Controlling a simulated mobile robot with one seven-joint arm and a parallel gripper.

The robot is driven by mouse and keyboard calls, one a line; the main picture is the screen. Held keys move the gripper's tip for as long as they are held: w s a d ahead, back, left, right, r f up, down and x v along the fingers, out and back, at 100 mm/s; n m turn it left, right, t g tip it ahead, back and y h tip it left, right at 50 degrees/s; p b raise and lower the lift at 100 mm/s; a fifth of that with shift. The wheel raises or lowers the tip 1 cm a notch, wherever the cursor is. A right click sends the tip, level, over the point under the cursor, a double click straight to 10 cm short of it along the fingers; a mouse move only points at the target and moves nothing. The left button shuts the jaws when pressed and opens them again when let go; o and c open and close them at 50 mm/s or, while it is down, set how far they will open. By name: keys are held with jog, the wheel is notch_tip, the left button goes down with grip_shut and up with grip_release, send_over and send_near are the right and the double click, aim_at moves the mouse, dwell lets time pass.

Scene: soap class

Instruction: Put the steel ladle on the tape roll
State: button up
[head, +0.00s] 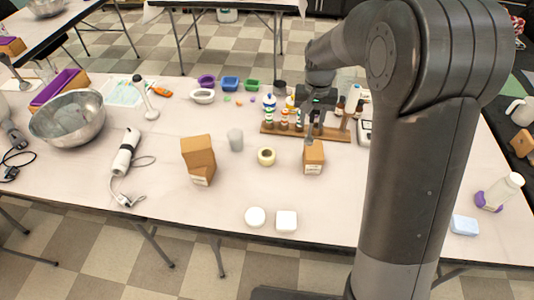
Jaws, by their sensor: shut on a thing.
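The tape roll (266,157), a pale yellow ring, lies flat on the table near its middle. My gripper (314,116) is behind and to the right of it, above the front of the wooden bottle rack. It is shut on a thin grey thing, which looks like the steel ladle (309,133), hanging down just behind a small cardboard box (313,158). The ladle is small and partly lost against the rack, so its bowl is not clear. The ladle and the tape roll are apart.
A grey cup (235,140) and a taller cardboard box (198,158) stand left of the tape roll. The wooden rack (345,134) holds several bottles. Two white dishes (270,219) sit near the front edge. The table just in front of the tape roll is clear.

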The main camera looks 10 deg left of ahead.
jog(key=shift+w+a+f, duration=0.35)
jog(key=shift+a+f, duration=1.45)
jog(key=shift+a, duration=0.45)
jog(key=shift+w+a+f, duration=0.4)
jog(key=shift+a+f, duration=1.45)
jog(key=shift+a, duration=0.35)
jog(key=shift+w+a+f, duration=0.35)
jog(key=shift+a+f, duration=1.45)
jog(key=shift+a, duration=0.45)
jog(key=shift+f, duration=0.1)
jog(key=o, duration=1)
